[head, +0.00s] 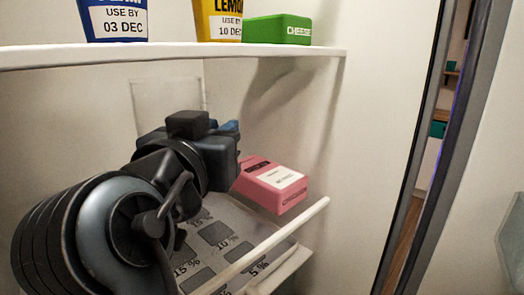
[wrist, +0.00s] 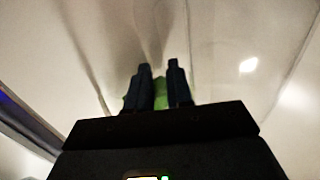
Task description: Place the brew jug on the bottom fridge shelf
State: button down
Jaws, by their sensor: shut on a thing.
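My gripper (head: 228,128) reaches into the fridge above the bottom shelf, its far end mostly hidden behind my wrist in the head view. In the wrist view my dark fingers (wrist: 161,88) are close together, with a green thing (wrist: 160,102) showing between and beside them. My gripper is shut on it, but too little shows to tell whether it is the brew jug. No other jug can be made out. The bottom fridge shelf (head: 228,212) is clear, with dark patches and percent labels, and a white rail runs along its front.
A pink box (head: 270,184) with a white label is on the right of the bottom shelf. The white shelf above (head: 280,49) holds a blue container (head: 113,20), a yellow container (head: 218,20) and a green box (head: 277,29). The fridge wall (head: 375,110) bounds the right side.

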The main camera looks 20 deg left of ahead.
jog(key=shift+f+p, duration=0.4)
jog(key=shift+f, duration=1.35)
jog(key=shift+f, duration=0.15)
jog(key=c, duration=1)
grip_release()
jog(key=shift+s+r, duration=0.1)
jog(key=shift+r, duration=0.1)
jog(key=s+d+b, duration=0.2)
jog(key=s, duration=0.9)
jog(key=shift+s+d, duration=0.2)
jog(key=shift+s, duration=0.05)
